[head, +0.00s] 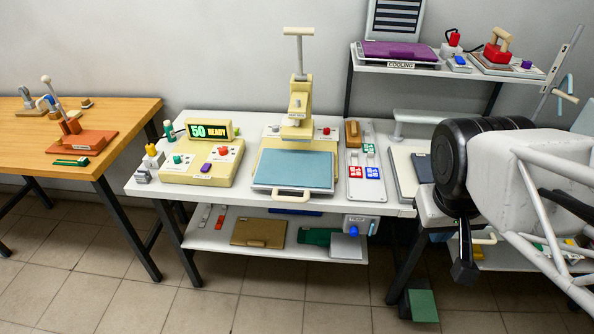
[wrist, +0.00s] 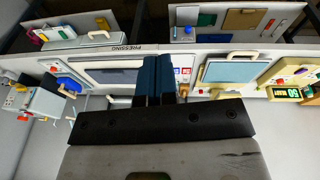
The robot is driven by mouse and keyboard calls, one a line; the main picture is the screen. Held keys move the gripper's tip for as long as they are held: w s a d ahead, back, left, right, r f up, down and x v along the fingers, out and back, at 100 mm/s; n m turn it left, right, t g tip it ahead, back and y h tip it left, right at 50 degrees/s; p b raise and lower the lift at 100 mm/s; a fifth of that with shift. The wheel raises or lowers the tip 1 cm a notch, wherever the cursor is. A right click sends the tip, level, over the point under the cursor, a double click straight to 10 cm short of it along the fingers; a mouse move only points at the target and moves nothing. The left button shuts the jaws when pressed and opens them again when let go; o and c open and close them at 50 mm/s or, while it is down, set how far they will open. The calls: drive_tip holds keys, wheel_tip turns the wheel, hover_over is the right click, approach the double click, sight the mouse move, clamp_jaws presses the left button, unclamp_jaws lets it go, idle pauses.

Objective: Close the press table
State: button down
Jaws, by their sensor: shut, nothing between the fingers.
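The press table is a flat blue plate (head: 293,169) on the cream press base, with a pale loop handle (head: 291,196) reaching over the bench's front edge. The plate lies in front of the press head (head: 298,128), mostly uncovered. In the wrist view the plate (wrist: 228,71) shows upside down, right of my fingers, its handle toward the top. My gripper (head: 464,268) hangs at the right of the head view, well apart from the press. In the wrist view my dark blue fingers (wrist: 160,75) are together and empty. Nothing touches the press table handle.
A lower shelf (head: 270,246) holds flat plates. A raised rack with a purple tray (head: 398,52) is behind right.

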drive_tip(key=w+a+f+n+t+h, duration=0.3)
drive_tip(key=w+f+n, duration=0.2)
drive_tip(key=w+n, duration=0.35)
drive_tip(key=w+a+f+n+t+h, duration=0.2)
drive_tip(key=w+f+n+h, duration=0.25)
drive_tip(key=w+n, duration=0.45)
drive_tip(key=n+t+y, duration=0.7)
drive_tip(key=n+y, duration=0.1)
drive_tip(key=n, duration=0.9)
approach(290, 198)
drive_tip(key=w, duration=0.2)
drive_tip(key=shift+s+d+f+n+y, duration=0.1)
drive_tip(key=shift+f+n+y, duration=0.2)
drive_tip(key=shift+f, duration=0.5)
drive_tip(key=shift+w+r+x, duration=0.15)
drive_tip(key=shift+r+x, duration=0.3)
drive_tip(key=shift+x, duration=2)
drive_tip(key=shift+w+r+x, duration=0.15)
drive_tip(key=shift+r+x, duration=0.3)
drive_tip(key=shift+x, duration=2)
drive_tip(key=shift+w+r+x, duration=0.15)
drive_tip(key=shift+r+x, duration=0.3)
drive_tip(key=shift+x, duration=1.95)
drive_tip(key=shift+s, duration=3.1)
